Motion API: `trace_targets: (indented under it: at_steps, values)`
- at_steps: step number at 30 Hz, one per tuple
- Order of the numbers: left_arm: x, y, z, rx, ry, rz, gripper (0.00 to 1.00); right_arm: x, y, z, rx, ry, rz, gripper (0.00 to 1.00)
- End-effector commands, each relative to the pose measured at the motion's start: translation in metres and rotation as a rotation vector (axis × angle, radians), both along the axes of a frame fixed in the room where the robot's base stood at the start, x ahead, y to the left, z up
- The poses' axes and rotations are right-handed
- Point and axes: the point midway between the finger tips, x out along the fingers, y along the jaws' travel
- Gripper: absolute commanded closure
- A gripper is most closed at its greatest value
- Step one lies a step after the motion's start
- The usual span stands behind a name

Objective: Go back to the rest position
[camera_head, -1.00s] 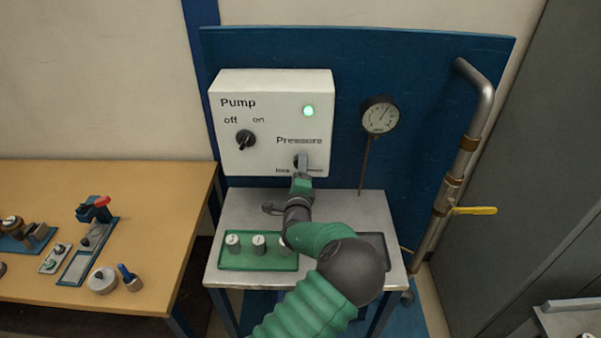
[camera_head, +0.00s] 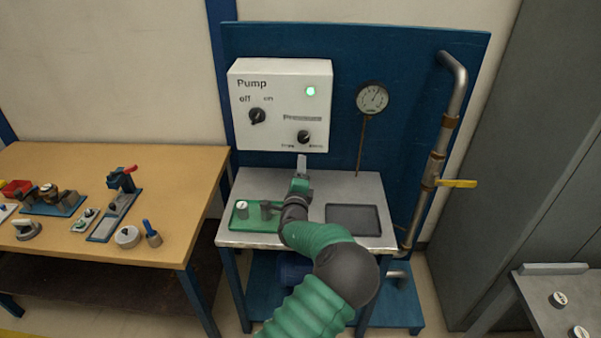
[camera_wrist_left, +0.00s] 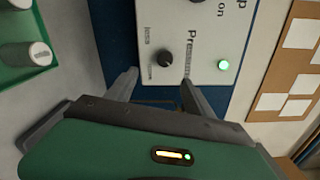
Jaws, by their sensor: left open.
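My left gripper (camera_head: 302,164) is in front of and below the pressure knob (camera_head: 303,137) in the head view, apart from it. In the left wrist view the two fingers of my left gripper (camera_wrist_left: 158,86) stand apart with nothing between them. The pressure knob also shows beyond the fingertips there (camera_wrist_left: 166,57). The white pump box (camera_head: 280,88) has a lit green lamp (camera_head: 311,91) and a black off/on knob (camera_head: 257,116). My right gripper is not in view.
A metal table (camera_head: 335,190) below the box holds a green tray (camera_head: 262,226) with white-topped cylinders, partly hidden by my arm, and a dark tray (camera_head: 353,219). A gauge (camera_head: 372,98), a pipe with a yellow valve handle (camera_head: 457,184) and a wooden bench (camera_head: 80,160) flank it.

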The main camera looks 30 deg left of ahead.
Motion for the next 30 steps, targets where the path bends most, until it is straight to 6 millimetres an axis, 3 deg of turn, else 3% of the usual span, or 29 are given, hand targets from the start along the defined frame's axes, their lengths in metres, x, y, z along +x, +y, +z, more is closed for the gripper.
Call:
trace_targets:
  at_steps: [7,11,14,15,18,21,25,27,30]
  values:
    - [-0.005,-0.002,-0.002,-0.04,0.0,0.012,0.39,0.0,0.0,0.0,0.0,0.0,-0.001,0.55]
    - [-0.044,0.0,-0.045,-0.401,0.033,0.12,0.39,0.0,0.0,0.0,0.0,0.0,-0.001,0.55]
    - [-0.096,-0.044,-0.093,-0.857,0.096,0.251,0.39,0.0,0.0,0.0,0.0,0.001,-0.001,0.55]
    - [-0.118,-0.072,-0.105,-1.022,0.13,0.303,0.39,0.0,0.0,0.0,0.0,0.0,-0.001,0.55]
    - [-0.175,-0.142,-0.118,-1.334,0.231,0.429,0.39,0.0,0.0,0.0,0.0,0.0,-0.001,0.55]
    - [-0.238,-0.203,-0.116,-1.521,0.341,0.56,0.39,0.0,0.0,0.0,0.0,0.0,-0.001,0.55]
    - [-0.306,-0.244,-0.11,-1.604,0.44,0.71,0.39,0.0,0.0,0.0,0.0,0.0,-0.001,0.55]
    - [-0.328,-0.253,-0.109,-1.607,0.465,0.762,0.39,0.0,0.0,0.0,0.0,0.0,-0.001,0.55]
    - [-0.341,-0.257,-0.108,-1.609,0.476,0.797,0.39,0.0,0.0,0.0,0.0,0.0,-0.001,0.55]
